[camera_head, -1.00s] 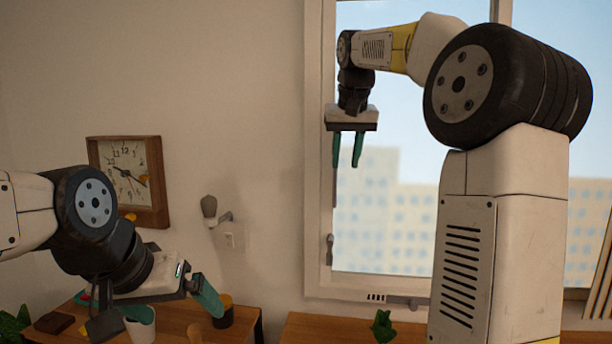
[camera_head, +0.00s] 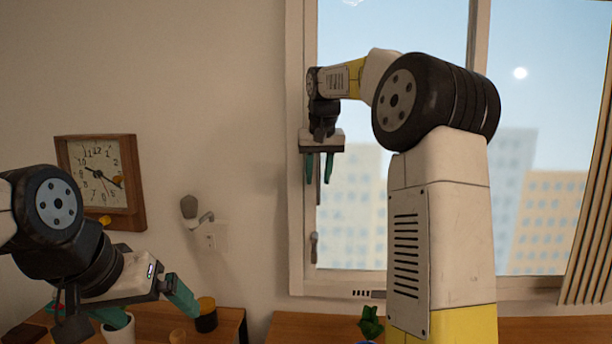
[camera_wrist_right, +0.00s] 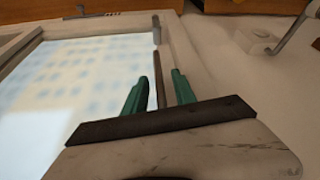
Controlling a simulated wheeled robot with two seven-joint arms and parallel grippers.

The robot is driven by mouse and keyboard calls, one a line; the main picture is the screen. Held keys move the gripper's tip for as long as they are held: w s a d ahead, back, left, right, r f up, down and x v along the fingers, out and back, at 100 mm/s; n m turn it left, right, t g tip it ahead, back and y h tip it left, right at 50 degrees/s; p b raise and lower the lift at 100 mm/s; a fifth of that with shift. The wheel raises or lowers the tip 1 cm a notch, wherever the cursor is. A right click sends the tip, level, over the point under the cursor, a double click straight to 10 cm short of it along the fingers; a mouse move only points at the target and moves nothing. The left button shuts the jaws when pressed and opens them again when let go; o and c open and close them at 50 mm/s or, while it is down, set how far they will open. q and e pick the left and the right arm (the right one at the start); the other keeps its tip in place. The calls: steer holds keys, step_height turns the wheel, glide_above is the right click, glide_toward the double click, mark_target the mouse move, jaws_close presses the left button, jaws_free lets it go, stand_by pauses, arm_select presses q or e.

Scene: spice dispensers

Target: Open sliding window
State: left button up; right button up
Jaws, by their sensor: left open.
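The window (camera_head: 346,215) has a pale frame (camera_head: 296,200) and glass showing sky and buildings. A thin dark upright bar (camera_head: 319,188) stands at its left frame side, with a small latch-like piece (camera_head: 314,248) below it. My right gripper (camera_head: 318,182) is in front of this bar, its green fingers pointing down. In the right wrist view the fingers (camera_wrist_right: 160,88) are apart and the bar (camera_wrist_right: 160,84) lies between them; I cannot tell whether either finger touches it. My left gripper (camera_head: 150,312) is open at lower left, above the desk, away from the window.
A wooden clock (camera_head: 100,180) and a wall fitting (camera_head: 196,213) are left of the window. A dark pot (camera_head: 205,316) and a white cup (camera_head: 117,332) stand on the desk (camera_head: 232,325). A green plant (camera_head: 371,322) is below the window. Blinds (camera_head: 592,220) hang at right.

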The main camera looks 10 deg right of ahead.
jaws_close()
stand_by(1.4)
